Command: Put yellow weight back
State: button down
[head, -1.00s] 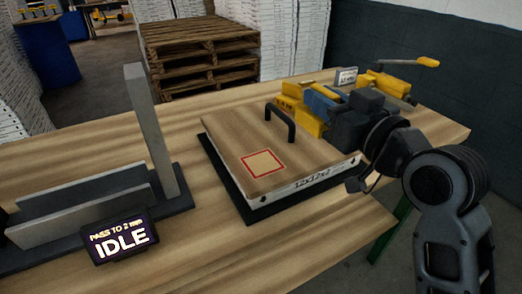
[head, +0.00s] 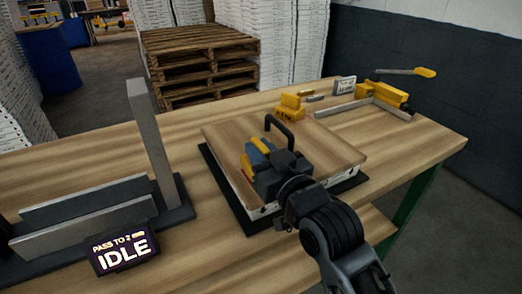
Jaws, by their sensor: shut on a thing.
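My gripper (head: 257,158) is over the wood-topped box and is shut on the yellow weight (head: 246,167). Only small yellow parts of it show beside a blue part at the jaws. My gripper covers most of the weight, and I cannot tell whether it touches the top. The box (head: 330,150) is white-sided, with a wooden top and a black arched handle (head: 279,131), and sits on a black base. The red square on its top is hidden behind my gripper and the weight. Another yellow block (head: 290,107) stands behind the box.
A yellow-handled clamp (head: 390,95) and a small white sign (head: 344,85) stand at the back right of the table. A grey fixture (head: 155,140) with an upright post and a display (head: 122,248) reading IDLE stand left. Bare tabletop (head: 195,250) lies in front.

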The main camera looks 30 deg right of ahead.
jog(key=shift+f, duration=0.15)
jog(key=shift+f, duration=0.25)
jog(key=c, duration=1)
grip_release()
jog(key=shift+f+b, duration=0.1)
jog(key=shift+b, duration=0.25)
jog(key=s+b, duration=0.1)
jog(key=s, duration=0.7)
jog(key=shift+b, duration=0.35)
